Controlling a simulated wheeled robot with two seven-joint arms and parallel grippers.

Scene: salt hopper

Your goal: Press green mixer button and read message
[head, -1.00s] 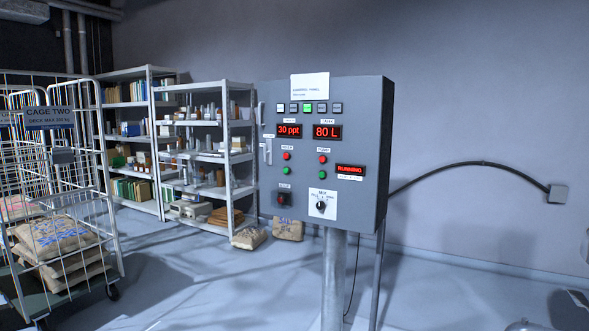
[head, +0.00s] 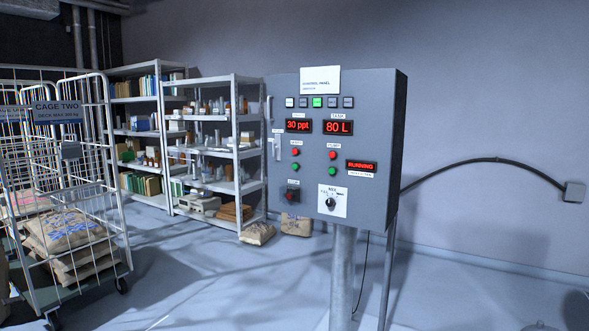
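A grey control panel (head: 373,110) stands on a metal post right of centre in the head view. Two columns each have a red button over a green button. The left column's green button (head: 295,167) and the right column's green button (head: 333,168) both show; the small label above the left column is too blurred to read surely, and the right one looks like "PUMP". A red message display (head: 361,166) reads "RUNNING". Two upper displays read "30 ppt" (head: 298,126) and "80 L" (head: 337,127). Neither gripper is in view.
A wire cage trolley (head: 122,225) marked "CAGE TWO" holds sacks (head: 63,232) at left. Shelving (head: 236,150) with boxes and jars stands behind. A cable (head: 480,160) runs from the panel to a wall box (head: 574,192). The floor (head: 220,290) before the panel looks clear.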

